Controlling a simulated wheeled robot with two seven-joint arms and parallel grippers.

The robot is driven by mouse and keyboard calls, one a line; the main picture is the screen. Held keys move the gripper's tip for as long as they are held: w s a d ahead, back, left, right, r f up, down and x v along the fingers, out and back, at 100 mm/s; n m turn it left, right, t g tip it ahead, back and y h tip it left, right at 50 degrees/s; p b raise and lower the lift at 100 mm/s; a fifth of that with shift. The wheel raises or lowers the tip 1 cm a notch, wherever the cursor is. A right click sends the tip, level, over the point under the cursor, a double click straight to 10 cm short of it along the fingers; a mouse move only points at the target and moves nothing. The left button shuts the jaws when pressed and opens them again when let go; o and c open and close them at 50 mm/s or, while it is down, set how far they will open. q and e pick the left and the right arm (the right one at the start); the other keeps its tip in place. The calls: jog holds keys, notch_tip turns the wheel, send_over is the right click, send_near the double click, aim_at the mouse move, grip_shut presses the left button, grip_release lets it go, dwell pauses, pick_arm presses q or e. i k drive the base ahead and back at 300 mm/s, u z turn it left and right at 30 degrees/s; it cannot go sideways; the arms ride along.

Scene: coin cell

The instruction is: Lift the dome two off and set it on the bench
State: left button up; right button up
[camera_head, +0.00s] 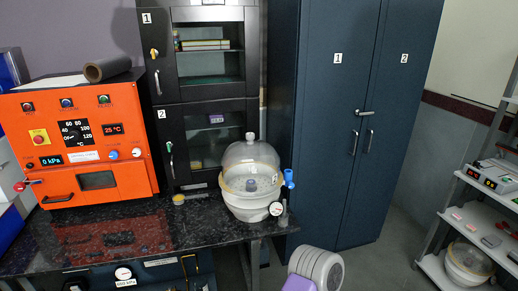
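A clear dome (250,153) with a knob on top sits on a white bowl-shaped base (252,207) at the right end of the black bench (205,225). The dome appears seated on the base's rim. A blue valve (289,178) and a round gauge (276,208) are at the base's right side. Neither of my grippers is in view.
An orange machine (118,178) stands at the bench's left. A small yellowish jar (178,199) is left of the base. The bench front between them is clear. Blue cabinets (335,130) stand behind. A similar white vessel (468,264) sits on the right shelf.

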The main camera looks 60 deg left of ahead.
aim_at(250, 167)
jog(key=u, duration=0.9)
jog(key=i, duration=1.2)
jog(key=u, duration=0.95)
